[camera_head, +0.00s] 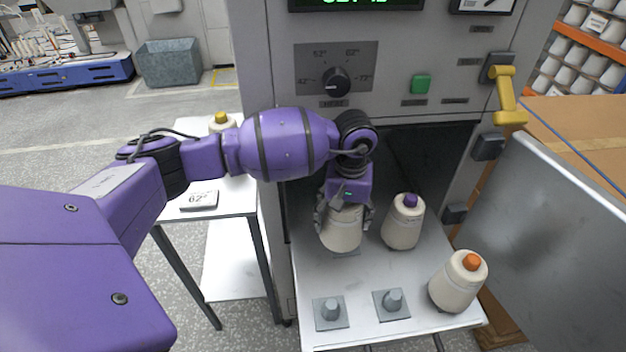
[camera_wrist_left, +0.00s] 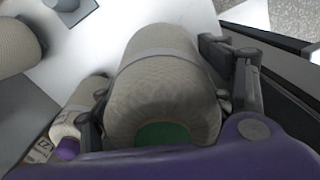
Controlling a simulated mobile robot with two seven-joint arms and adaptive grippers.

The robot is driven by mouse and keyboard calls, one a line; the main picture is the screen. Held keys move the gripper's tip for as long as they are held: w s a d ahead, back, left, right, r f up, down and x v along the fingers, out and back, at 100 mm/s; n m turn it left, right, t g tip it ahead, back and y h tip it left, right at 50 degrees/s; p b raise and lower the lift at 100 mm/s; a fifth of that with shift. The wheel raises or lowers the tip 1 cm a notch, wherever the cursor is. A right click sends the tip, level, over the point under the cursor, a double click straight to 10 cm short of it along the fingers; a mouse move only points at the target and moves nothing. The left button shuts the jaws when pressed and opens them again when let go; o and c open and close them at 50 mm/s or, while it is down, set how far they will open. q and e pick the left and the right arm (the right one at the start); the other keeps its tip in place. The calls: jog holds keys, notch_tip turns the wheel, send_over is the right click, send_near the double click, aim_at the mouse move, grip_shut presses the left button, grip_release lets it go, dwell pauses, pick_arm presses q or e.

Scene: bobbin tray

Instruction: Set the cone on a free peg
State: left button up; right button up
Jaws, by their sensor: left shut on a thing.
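My left gripper (camera_head: 343,212) is shut on a cream yarn cone (camera_head: 341,232), with one finger on each side. In the left wrist view the held cone (camera_wrist_left: 168,85) shows a green top between the fingers. The cone is roughly upright over a grey peg plate (camera_head: 347,252) on the pull-out tray (camera_head: 370,270); whether it touches the plate is hidden. Two bare pegs stand at the tray's front, a left one (camera_head: 331,309) and a middle one (camera_head: 393,299). A purple-topped cone (camera_head: 404,224) and an orange-topped cone (camera_head: 458,284) stand on the tray. The right gripper is not visible.
The tray projects from a grey machine with a dark opening (camera_head: 425,155) behind it. An open metal door (camera_head: 548,225) stands at the right.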

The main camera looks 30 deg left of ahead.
pick_arm(q)
jog(key=w, duration=0.1)
jog(key=w+r, duration=0.1)
jog(key=w, duration=0.1)
jog(key=shift+w+d+r+n, duration=0.1)
jog(key=shift+w+d+n, duration=0.05)
jog(key=shift+n, duration=0.25)
jog(key=shift+w, duration=0.15)
jog(key=shift+f+b, duration=0.5)
jog(key=shift+f, duration=1.1)
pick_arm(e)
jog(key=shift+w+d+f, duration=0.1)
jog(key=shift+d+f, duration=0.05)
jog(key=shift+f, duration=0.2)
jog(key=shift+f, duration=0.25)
pick_arm(q)
jog(key=shift+f+b, duration=0.15)
jog(key=shift+b, duration=0.2)
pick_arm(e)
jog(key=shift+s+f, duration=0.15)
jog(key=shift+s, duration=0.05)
